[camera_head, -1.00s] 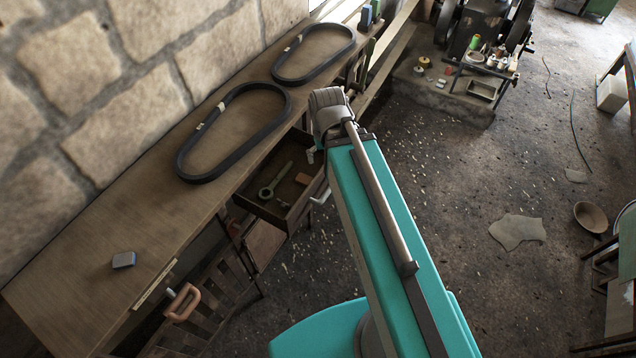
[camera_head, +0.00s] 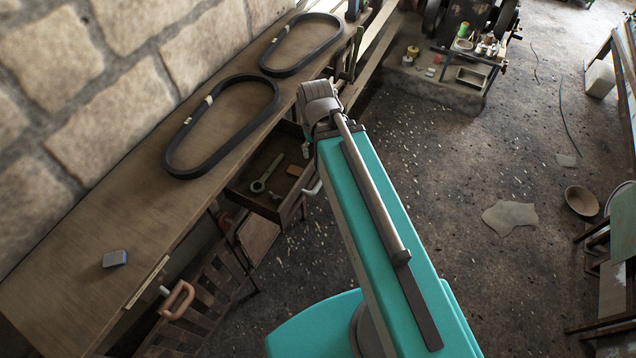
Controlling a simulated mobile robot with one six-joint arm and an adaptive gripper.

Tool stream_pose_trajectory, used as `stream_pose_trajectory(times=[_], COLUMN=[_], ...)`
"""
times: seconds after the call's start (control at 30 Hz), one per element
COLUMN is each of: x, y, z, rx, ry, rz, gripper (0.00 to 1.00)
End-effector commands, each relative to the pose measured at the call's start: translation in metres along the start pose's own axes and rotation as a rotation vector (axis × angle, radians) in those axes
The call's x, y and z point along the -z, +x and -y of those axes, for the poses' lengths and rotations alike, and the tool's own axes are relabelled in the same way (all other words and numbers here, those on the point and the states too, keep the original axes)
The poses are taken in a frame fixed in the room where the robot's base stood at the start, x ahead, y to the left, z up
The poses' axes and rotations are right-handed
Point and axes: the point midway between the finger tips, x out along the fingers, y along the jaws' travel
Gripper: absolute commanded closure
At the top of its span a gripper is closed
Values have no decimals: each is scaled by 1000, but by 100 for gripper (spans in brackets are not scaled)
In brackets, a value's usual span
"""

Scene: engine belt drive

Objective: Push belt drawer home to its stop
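The belt drawer (camera_head: 245,199) is pulled out from under the workbench, with its open top showing. Inside it lie a green wrench-like tool (camera_head: 265,174) and a small reddish-brown block (camera_head: 294,170). The drawer's pale handle (camera_head: 313,188) sticks out on its front side, close to the left edge of my teal arm. My arm reaches up the picture, and its grey joint is above the drawer's far end. My gripper cannot be made out; the arm covers the area beyond the drawer front. I see no clear contact with the drawer.
Two black belts, a nearer one (camera_head: 171,158) and a farther one (camera_head: 265,59), lie on the workbench (camera_head: 75,228) along the stone wall. A small grey-blue block (camera_head: 115,258) lies near its front edge. A slatted wooden piece (camera_head: 205,295) stands below.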

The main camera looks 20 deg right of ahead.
Motion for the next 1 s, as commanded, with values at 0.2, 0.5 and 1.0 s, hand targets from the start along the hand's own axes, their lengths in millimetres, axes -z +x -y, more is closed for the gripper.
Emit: stream_pose_trajectory(times=[0.2, 0.5, 1.0], x=[0, 0, 0], y=[43, 102, 150], z=[0, 0, 1], rx=[0, 0, 0], ry=[0, -1, -1], rz=[0, 0, 0], gripper=[38, 38, 38])
